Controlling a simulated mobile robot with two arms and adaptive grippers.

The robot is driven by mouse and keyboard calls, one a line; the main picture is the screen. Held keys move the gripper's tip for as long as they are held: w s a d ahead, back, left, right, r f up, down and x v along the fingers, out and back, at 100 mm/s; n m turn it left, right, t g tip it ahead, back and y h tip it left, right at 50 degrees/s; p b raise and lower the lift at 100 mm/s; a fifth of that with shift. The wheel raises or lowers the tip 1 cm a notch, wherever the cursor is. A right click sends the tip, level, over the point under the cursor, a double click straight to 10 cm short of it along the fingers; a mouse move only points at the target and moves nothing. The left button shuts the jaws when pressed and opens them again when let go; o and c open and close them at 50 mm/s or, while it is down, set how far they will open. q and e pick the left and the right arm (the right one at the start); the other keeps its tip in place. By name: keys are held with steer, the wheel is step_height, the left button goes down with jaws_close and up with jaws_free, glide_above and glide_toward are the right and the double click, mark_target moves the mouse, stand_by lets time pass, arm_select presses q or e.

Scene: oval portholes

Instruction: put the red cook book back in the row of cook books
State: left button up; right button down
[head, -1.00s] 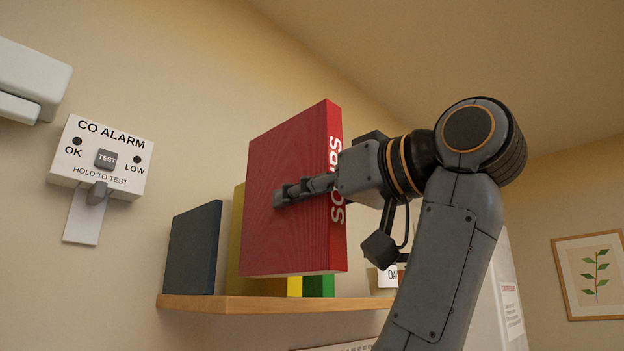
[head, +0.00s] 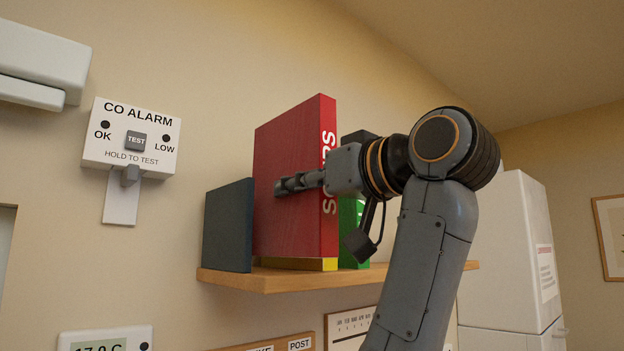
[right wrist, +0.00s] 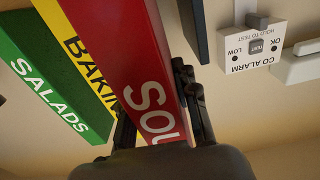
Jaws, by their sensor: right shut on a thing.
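My right gripper (head: 280,186) is shut on the red cook book (head: 288,165), whose spine reads SOUPS. It holds the book upright, fingers on its two faces; the wrist view also shows the red book (right wrist: 112,42) between the fingers (right wrist: 160,108). In the head view its lower edge looks slightly above the shelf (head: 300,281). The yellow book (head: 312,264), BAKING in the wrist view (right wrist: 80,50), is mostly hidden behind it. The green SALADS book (head: 350,215) stands beyond. The dark blue book (head: 227,226) stands at the left, with a gap to the red book in the wrist view (right wrist: 194,28). My left gripper is out of view.
A CO alarm (head: 133,138) hangs on the wall left of the shelf, with a white unit (head: 40,70) above it. A thermostat (head: 106,340) and a POST board (head: 270,343) are below. A white cabinet (head: 510,255) stands at the right.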

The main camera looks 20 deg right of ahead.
mark_target(273, 208)
steer(key=shift+p+x, duration=0.75)
steer(key=shift+x, duration=1.2)
steer(key=shift+w+a+f+p, duration=0.25)
steer(key=shift+w+a, duration=0.1)
steer(key=shift+w, duration=0.4)
steer(key=shift+w+a+f+p, duration=0.2)
steer(key=shift+w+a, duration=0.15)
steer(key=shift+w, duration=0.45)
steer(key=shift+d+f+b, duration=0.1)
steer(key=shift+f+b, duration=0.35)
steer(key=shift+b, duration=0.05)
steer(key=shift+s, duration=0.1)
steer(key=c, duration=0.9)
jaws_free()
steer(key=shift+c, duration=0.2)
steer(key=shift+f, duration=0.1)
